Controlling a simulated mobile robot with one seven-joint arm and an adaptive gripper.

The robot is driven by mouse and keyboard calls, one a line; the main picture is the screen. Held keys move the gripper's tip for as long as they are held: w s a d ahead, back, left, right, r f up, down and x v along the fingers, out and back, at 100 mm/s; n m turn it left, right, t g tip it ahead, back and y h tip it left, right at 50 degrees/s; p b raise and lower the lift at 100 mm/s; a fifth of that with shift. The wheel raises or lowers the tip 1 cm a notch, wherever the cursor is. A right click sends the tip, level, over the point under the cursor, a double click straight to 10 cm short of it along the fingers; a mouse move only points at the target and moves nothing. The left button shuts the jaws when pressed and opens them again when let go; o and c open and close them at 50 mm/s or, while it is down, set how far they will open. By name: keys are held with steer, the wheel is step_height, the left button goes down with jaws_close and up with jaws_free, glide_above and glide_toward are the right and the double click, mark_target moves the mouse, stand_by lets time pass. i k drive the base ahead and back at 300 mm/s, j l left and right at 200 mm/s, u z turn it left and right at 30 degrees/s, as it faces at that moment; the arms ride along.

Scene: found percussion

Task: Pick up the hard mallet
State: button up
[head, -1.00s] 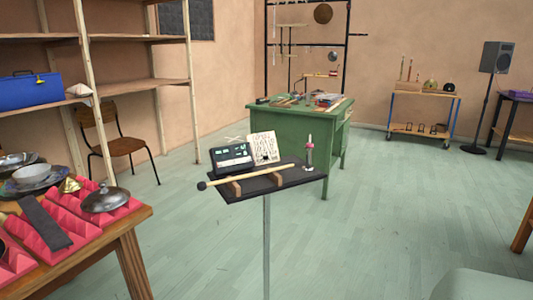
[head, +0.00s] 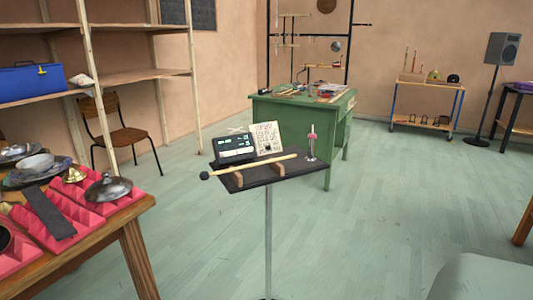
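A mallet (head: 250,167) with a long pale wooden shaft and a dark round head lies across two small wooden rests on a black stand tray (head: 285,176). Its head (head: 204,176) sticks out past the tray's left edge, and its shaft end points right. I cannot tell from its look how hard the head is. My gripper is not in view.
The tray also holds a dark electronic device (head: 235,149), a white card (head: 267,138) and a small upright item with a pink top (head: 311,145). A wooden table (head: 125,225) with pink foam stands left. A green workbench (head: 300,118) is behind.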

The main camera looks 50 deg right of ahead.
mark_target(204, 175)
steer(key=i+l, duration=0.1)
steer(key=l, duration=0.25)
steer(key=i+l, duration=0.1)
steer(key=l, duration=0.25)
steer(key=l+z, duration=0.1)
steer(key=l, duration=0.3)
steer(key=i+l, duration=0.15)
steer(key=l, duration=0.2)
steer(key=i+l, duration=0.1)
steer(key=l, duration=0.25)
steer(key=z, duration=0.05)
